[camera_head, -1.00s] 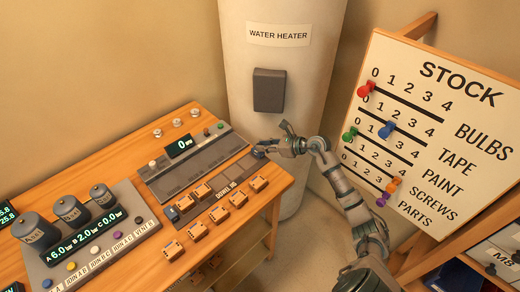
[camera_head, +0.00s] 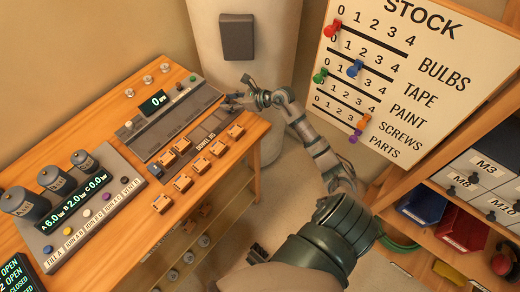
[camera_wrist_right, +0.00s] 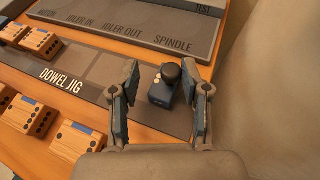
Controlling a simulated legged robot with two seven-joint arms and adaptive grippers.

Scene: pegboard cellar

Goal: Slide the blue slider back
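The blue slider, a small dark blue block (camera_wrist_right: 160,96) with a round black knob, sits at the right end of the dowel jig strip (camera_wrist_right: 93,82) in the wrist view. My right gripper (camera_wrist_right: 162,84) has one finger on each side of the slider. The fingers are apart, with a visible gap to the left finger; I cannot tell whether the right finger touches. In the head view the right gripper (camera_head: 232,103) is at the far right end of the strip and hides most of the slider. My left gripper is not in view.
Wooden blocks (camera_head: 200,165) line the jig's front side. A grey panel (camera_head: 175,122) lies behind it. A dark blue piece (camera_head: 155,172) is at the jig's left end. The water heater (camera_head: 245,75) stands beyond the bench, and the stock board (camera_head: 400,75) is to the right.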

